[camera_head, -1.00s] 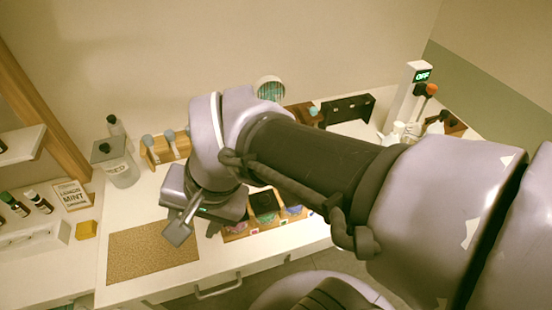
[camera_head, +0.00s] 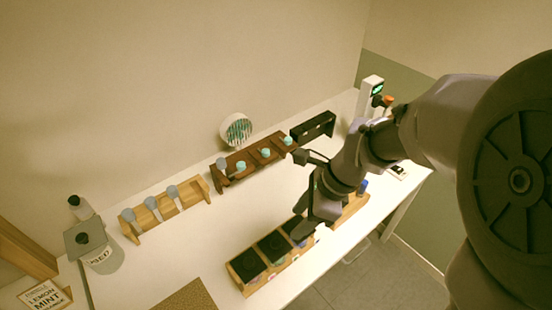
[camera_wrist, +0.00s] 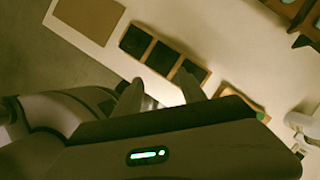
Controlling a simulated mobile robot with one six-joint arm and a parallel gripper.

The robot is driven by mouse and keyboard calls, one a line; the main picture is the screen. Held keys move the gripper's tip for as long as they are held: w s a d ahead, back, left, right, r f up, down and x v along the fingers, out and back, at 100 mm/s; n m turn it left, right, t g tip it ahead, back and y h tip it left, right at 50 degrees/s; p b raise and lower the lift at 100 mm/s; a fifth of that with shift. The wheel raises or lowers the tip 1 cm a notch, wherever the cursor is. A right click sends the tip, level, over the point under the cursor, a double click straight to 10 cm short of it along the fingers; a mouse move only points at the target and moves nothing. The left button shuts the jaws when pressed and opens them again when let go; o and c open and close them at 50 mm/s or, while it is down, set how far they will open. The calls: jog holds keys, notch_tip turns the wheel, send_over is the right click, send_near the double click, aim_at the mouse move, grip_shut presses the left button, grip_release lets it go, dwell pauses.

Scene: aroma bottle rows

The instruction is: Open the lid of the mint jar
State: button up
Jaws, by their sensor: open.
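Several jars with square dark lids sit in a light wooden rack (camera_head: 237,280) near the table's front edge. Lids show at the left end (camera_head: 247,265), beside it (camera_head: 272,245) and close to my gripper (camera_head: 308,230). The wrist view shows three dark lids in a row, including the middle one (camera_wrist: 162,57). The front labels are too small to read, so I cannot tell which jar is mint. My gripper, also in the wrist view (camera_wrist: 160,88), is open with its fingers pointing at the rack's row. It hides part of the rack. No lid is seen raised.
Behind stand a light rack of grey-capped bottles (camera_head: 165,208), a brown rack (camera_head: 228,182) and a black rack (camera_head: 313,127). A grey-lidded canister (camera_head: 103,258) and a lemon mint card (camera_head: 45,297) are at left. The white table (camera_head: 225,225) between the racks is clear.

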aim_at(277, 243)
jog(key=b+x, duration=0.4)
jog(key=x, duration=0.7)
jog(key=shift+f, duration=0.35)
jog(key=shift+c, duration=0.4)
grip_shut()
jog(key=shift+r, duration=0.1)
